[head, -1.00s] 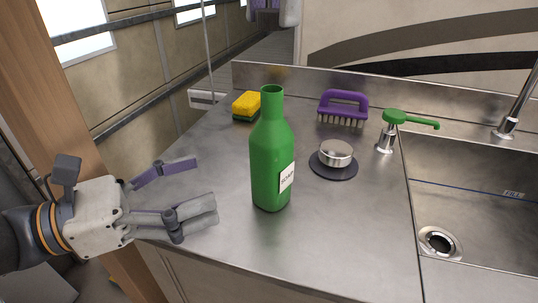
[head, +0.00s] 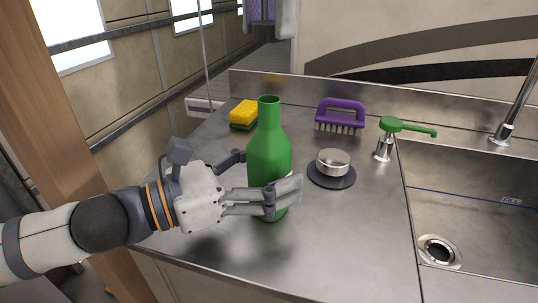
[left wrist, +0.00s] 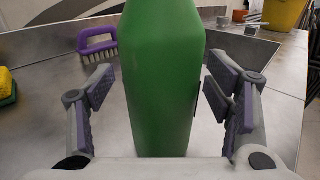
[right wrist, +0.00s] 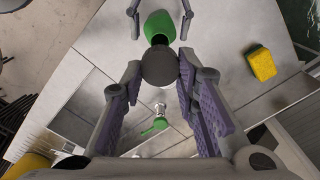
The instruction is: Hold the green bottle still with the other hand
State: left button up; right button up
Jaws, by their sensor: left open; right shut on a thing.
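The green bottle (head: 268,150) stands upright on the steel counter, its top open. My left gripper (head: 262,176) is open around its body, one finger on the far side and one in front. In the left wrist view the bottle (left wrist: 160,85) fills the space between the fingers, with a visible gap at each side. My right gripper (right wrist: 160,80) is shut on a dark round cap-like piece (right wrist: 159,67). It is high above the counter, and only its fingers show at the head view's top edge. The bottle's label is mostly hidden by my left finger.
A yellow-green sponge (head: 243,114) and a purple brush (head: 340,115) lie behind the bottle. A round metal piece on a dark disc (head: 332,168) is close to its right. A green-topped dispenser (head: 390,135) and the sink (head: 480,205) are farther right.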

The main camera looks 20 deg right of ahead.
pick_arm(q)
grip_shut()
pick_arm(e)
jog(key=shift+f, duration=2.5)
jog(key=shift+f, duration=0.1)
jog(key=shift+f, duration=0.8)
jog(key=shift+f, duration=0.55)
